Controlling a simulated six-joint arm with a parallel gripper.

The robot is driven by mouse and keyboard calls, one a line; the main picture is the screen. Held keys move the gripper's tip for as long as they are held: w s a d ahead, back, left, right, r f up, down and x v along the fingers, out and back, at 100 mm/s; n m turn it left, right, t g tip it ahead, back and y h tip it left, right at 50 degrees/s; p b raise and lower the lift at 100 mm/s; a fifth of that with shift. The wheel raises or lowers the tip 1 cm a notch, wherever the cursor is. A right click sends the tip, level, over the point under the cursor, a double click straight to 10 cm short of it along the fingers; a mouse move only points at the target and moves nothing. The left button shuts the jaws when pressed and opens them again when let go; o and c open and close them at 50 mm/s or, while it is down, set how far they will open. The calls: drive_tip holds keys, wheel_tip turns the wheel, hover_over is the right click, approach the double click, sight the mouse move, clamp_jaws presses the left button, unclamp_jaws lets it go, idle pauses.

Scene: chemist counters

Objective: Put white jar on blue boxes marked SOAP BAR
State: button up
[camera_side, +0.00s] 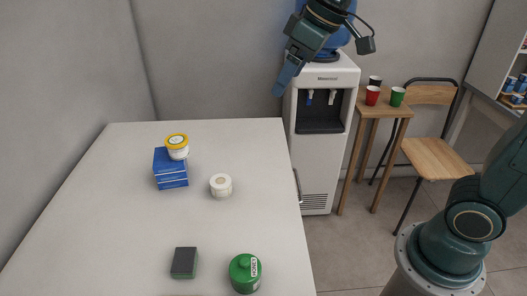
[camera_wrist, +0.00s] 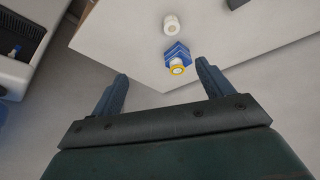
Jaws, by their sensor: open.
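A stack of blue boxes (camera_side: 171,176) stands on the white table; its lettering is too small to read. A white jar with a yellow lid (camera_side: 177,146) rests on top of the stack. A second jar, all white (camera_side: 221,185), stands on the table to the right of the boxes, apart from them. In the wrist view the blue boxes (camera_wrist: 176,50), the yellow-lidded jar (camera_wrist: 177,67) and the all-white jar (camera_wrist: 171,24) show beyond the fingers. My gripper (camera_wrist: 162,84) is open and empty. In the side view my gripper (camera_side: 284,82) is high above the table's far right corner.
A green jar (camera_side: 245,273) and a dark green and grey block (camera_side: 185,262) sit near the table's front (camera_side: 110,225). A water dispenser (camera_side: 322,150) stands beyond the table's right edge. A small wooden table with red (camera_side: 373,95) and green (camera_side: 397,97) cups is farther right.

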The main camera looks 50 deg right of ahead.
drive_tip(key=s+d+f+m, duration=0.2)
drive_tip(key=s+f, duration=0.1)
drive_tip(key=s, duration=0.6)
drive_tip(key=s+d+f+m+h, duration=0.1)
drive_tip(key=s+d+f, duration=0.2)
drive_tip(key=s, duration=0.6)
drive_tip(key=shift+m+t, duration=0.4)
